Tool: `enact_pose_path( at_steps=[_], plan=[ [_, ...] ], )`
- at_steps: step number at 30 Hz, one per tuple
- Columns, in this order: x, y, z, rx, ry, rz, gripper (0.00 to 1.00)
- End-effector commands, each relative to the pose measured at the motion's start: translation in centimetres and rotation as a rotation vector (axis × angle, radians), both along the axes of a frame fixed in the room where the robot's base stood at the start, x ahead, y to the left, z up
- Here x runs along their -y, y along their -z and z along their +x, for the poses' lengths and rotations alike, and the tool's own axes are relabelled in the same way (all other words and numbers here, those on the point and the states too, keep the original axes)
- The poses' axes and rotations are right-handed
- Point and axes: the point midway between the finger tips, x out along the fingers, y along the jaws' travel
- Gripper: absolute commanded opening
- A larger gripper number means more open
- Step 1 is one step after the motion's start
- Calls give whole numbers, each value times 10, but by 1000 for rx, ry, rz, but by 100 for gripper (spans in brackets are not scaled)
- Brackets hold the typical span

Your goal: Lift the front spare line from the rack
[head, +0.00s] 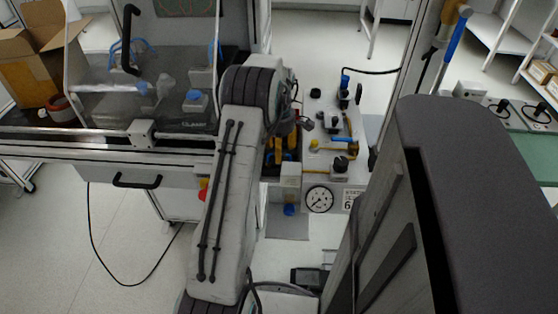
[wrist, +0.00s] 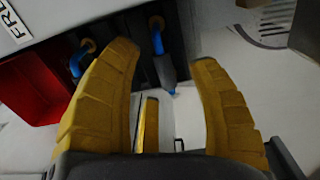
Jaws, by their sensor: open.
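My gripper (wrist: 164,54) is open, its two yellow ribbed fingers spread wide with nothing held between them. In the wrist view a blue line with a grey-blue lower end (wrist: 160,52) hangs against a dark rack (wrist: 140,20), showing between the fingertips and apparently beyond them. A second blue line (wrist: 82,56) hangs to its left, partly hidden behind the left finger. I cannot tell which of the two is the front spare line. In the head view the gripper (head: 281,150) shows partly behind my arm, left of a white panel; the rack lines are not clear there.
A red bin (wrist: 32,88) lies left of the rack in the wrist view. In the head view the white panel (head: 322,165) carries a gauge (head: 319,199), knobs and fittings close right of the gripper. A clear-covered workbench (head: 140,90) stands to the left.

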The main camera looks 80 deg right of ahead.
Motion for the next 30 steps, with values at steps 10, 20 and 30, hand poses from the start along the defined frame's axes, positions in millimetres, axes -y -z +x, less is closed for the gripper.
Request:
enact_pose_path(
  at_steps=[10, 20, 30],
  plan=[
    [0, 21, 0, 0, 0, 0, 55],
    [0, 21, 0, 0, 0, 0, 37],
    [0, 21, 0, 0, 0, 0, 6]
  ],
)
